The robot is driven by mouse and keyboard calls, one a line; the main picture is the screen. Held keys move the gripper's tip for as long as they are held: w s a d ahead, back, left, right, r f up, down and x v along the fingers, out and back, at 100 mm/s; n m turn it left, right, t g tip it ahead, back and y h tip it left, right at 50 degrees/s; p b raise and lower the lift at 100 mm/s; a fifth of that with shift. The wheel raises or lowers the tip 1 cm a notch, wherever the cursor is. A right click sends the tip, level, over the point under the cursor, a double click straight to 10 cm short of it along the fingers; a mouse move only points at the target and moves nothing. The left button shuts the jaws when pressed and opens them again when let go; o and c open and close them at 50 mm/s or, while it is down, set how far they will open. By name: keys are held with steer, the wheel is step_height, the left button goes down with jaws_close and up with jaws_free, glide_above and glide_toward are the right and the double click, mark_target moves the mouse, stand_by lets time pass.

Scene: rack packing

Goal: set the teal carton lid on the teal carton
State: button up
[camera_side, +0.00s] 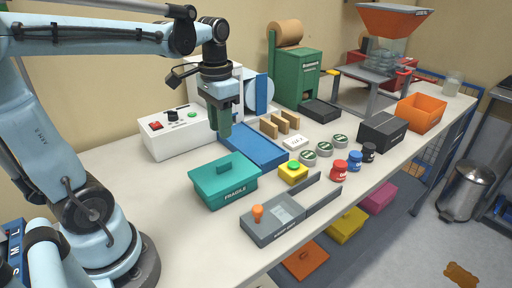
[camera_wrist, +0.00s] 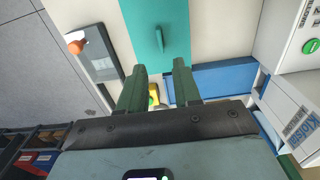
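The teal carton (camera_side: 235,193), marked FRAGILE, stands on the bench near the front. The teal lid (camera_side: 207,175) with its raised handle lies on top of it, covers its opening and looks level; I see no clear gap. In the wrist view the lid (camera_wrist: 138,28) shows from above, its top partly out of frame, with the handle upright. My gripper (camera_side: 224,134) hangs above and behind the carton, clear of the lid. In the wrist view the green fingers of my gripper (camera_wrist: 158,74) are apart with nothing held between them.
A blue tray (camera_side: 252,148) lies behind the carton. A yellow button box (camera_side: 292,175) and a grey heat sealer (camera_side: 273,222) with an orange knob are to its right and front. A white control box (camera_side: 170,143) stands behind left. The bench left of the carton is clear.

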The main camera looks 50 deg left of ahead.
steer(key=s+d+f+t, duration=0.1)
steer(key=d+f+t, duration=0.2)
steer(key=d+t, duration=0.4)
steer(key=shift+d+f, duration=0.2)
steer(key=shift+d, duration=0.6)
steer(key=shift+c, duration=0.5)
stand_by(0.4)
